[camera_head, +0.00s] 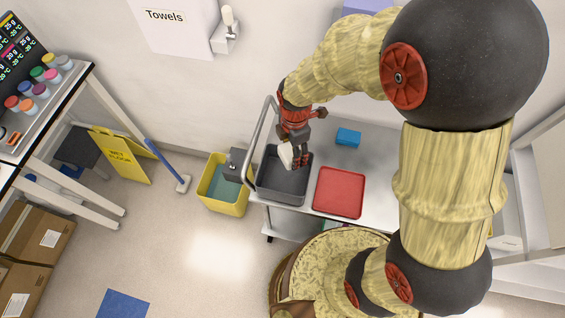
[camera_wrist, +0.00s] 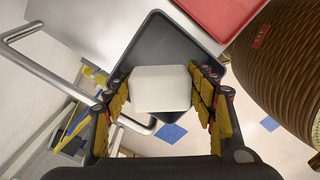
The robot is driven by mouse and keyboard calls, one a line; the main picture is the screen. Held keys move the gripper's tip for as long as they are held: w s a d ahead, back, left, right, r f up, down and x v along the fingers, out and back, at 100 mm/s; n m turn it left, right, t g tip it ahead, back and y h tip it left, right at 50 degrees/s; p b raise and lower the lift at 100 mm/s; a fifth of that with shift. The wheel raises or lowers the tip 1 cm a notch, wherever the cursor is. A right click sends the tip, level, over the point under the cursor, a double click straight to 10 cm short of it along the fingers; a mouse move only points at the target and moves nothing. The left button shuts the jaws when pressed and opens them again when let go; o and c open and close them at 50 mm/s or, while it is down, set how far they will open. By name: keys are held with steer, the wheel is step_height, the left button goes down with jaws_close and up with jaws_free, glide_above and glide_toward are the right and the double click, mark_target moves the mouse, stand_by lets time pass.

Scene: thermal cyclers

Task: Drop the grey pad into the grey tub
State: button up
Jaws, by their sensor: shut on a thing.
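The grey pad (camera_wrist: 161,89) is a pale, rounded block held between the two fingers of my gripper (camera_wrist: 163,92) in the wrist view. In the head view the pad (camera_head: 286,154) shows as a small light piece at the fingertips of my gripper (camera_head: 294,160). The grey tub (camera_head: 268,184) is a dark, open tray at the left end of the cart. My gripper and the pad appear over the tub; their exact height above it is hard to tell. The tub (camera_wrist: 158,32) also shows behind the pad in the wrist view.
A red tray (camera_head: 340,192) lies just right of the tub, and a blue block (camera_head: 348,136) lies behind it on the cart top (camera_head: 378,165). The cart's rail handle (camera_head: 258,142) rises at the tub's left. A yellow mop bucket (camera_head: 215,185) stands left on the floor.

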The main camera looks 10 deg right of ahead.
step_height(320, 180, down, 6)
steer(key=b, duration=0.4)
steer(key=shift+s, duration=0.1)
steer(key=o, duration=1.3)
steer(key=shift+r, duration=0.1)
step_height(320, 180, up, 12)
steer(key=shift+f, duration=0.1)
